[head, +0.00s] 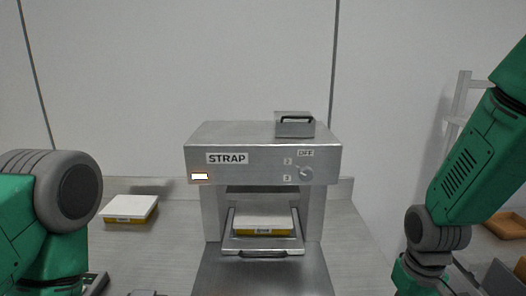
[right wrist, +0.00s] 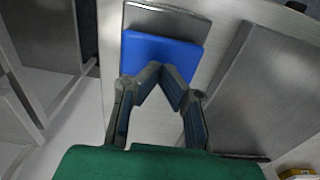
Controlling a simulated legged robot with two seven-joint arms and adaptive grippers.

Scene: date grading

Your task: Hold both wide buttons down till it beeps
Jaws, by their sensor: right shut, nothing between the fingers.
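One wide blue button (right wrist: 160,55) shows in the right wrist view, on a grey metal base (right wrist: 165,18). My right gripper (right wrist: 161,70) is shut and empty, its fingertips together at the near edge of the blue button. I cannot tell whether they touch or press it. The second wide button cannot be made out in either view. The steel strapping machine (head: 263,134), marked STRAP, stands at the middle of the head view, with a lit indicator (head: 200,177) at its front left. My left arm shows at the left, but its gripper is out of view.
A white-topped yellow box (head: 264,224) sits in the machine's tray (head: 262,244). A similar box (head: 130,208) lies on the table (head: 160,245) to the left. A knob (head: 306,174) is on the machine's front. A grey rack (head: 457,120) stands at the right.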

